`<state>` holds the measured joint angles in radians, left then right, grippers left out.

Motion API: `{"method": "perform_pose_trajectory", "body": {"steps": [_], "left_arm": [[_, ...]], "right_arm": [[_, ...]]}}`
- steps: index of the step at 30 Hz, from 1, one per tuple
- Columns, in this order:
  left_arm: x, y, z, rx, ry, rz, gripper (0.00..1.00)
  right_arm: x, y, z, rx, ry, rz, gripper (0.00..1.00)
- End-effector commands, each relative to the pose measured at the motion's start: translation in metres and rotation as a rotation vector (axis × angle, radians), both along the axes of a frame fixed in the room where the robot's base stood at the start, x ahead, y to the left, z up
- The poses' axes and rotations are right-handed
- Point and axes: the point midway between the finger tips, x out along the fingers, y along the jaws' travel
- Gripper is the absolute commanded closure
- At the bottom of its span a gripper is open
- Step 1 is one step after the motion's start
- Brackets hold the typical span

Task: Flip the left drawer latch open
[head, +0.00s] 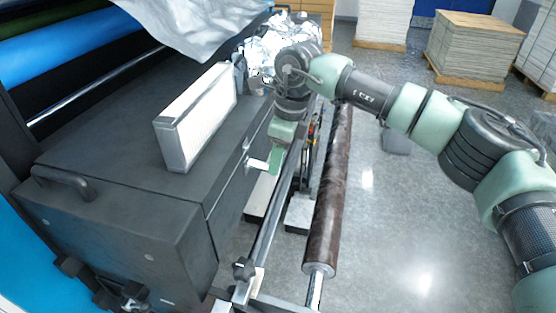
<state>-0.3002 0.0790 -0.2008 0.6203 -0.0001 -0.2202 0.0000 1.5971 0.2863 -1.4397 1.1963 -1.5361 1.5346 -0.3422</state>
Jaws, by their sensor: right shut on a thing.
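My right arm comes in from the right and bends down over the front side of the dark machine housing. My right gripper (270,160) points down beside that side face and is shut at a small latch. The latch is mostly hidden behind the gripper, so its exact position cannot be told. A small pale tab (257,164) sticks out at the fingertips, against the dark side of the housing (228,208). My left gripper is not in view.
A white box-like panel (200,115) stands on the housing top. A dark brown roller (328,205) and a metal rail run alongside, just right of my gripper. Crumpled silver film (262,45) lies behind.

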Motion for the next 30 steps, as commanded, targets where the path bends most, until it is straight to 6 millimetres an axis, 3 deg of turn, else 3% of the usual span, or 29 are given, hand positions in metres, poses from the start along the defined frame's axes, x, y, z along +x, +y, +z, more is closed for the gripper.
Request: {"method": "perform_pose_trajectory", "body": {"steps": [16,17,19,30], "left_arm": [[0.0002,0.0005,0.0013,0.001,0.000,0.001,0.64],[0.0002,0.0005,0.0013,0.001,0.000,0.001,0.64],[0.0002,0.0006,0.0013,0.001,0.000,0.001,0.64],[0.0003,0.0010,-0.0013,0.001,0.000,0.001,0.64]], "right_arm": [[0.0004,0.0010,0.0021,-0.026,0.007,0.002,1.00],[0.0004,0.0010,0.0021,-0.026,0.007,0.002,0.76],[0.0004,0.0009,0.0021,-0.026,0.007,0.002,0.56],[0.0005,0.0006,0.0044,-0.024,0.007,0.001,0.56]]}}
